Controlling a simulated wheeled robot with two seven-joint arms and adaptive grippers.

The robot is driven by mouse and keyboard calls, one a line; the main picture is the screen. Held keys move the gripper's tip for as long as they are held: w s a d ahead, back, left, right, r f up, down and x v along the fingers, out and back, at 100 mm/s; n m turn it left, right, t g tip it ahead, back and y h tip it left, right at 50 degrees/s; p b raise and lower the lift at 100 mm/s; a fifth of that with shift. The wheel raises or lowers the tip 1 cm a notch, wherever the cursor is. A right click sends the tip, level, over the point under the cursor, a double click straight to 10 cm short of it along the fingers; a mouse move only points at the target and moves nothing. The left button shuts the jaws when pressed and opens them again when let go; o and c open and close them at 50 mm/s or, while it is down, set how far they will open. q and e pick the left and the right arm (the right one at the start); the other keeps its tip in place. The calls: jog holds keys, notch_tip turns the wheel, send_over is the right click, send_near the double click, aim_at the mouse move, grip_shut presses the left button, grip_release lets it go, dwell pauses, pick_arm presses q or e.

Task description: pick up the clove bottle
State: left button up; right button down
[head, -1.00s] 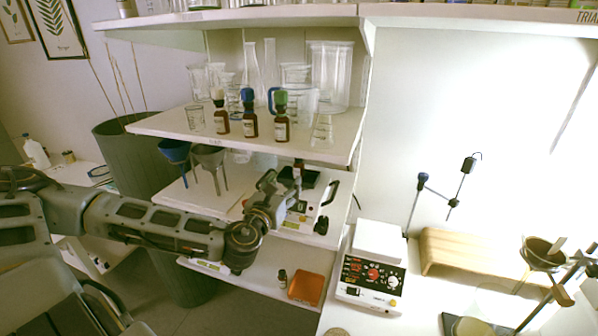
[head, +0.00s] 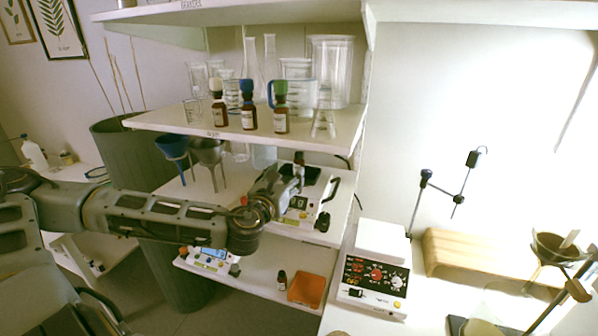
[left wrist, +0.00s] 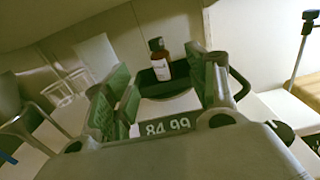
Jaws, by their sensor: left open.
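A small dark brown bottle (head: 299,166) with a dark cap and white label stands upright on the balance on the middle shelf. In the left wrist view the bottle (left wrist: 161,67) shows between and beyond the two green-padded fingers of my left gripper (left wrist: 158,85). Its label is too small to read, so I cannot tell whether it is clove. In the head view my left gripper (head: 284,180) is open and empty, just in front of this bottle. My right gripper is not in view.
Brown bottles with white (head: 219,108), blue (head: 248,110) and green (head: 281,112) caps stand on the shelf above, before glassware. Funnels (head: 207,155) stand left of the gripper. Below are another small bottle (head: 282,280) and an orange tray (head: 306,289).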

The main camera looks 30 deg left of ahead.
aim_at(299, 160)
pick_arm(q)
jog(key=shift+b+x, duration=0.5)
jog(key=shift+x, duration=0.65)
jog(key=shift+w+a+r, duration=0.1)
jog(key=shift+w, duration=0.45)
jog(key=shift+w+a, duration=0.15)
jog(key=shift+w, duration=0.2)
jog(key=shift+x, duration=1.1)
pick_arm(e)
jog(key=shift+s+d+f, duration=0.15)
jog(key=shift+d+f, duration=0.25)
pick_arm(q)
jog(key=shift+w, duration=0.1)
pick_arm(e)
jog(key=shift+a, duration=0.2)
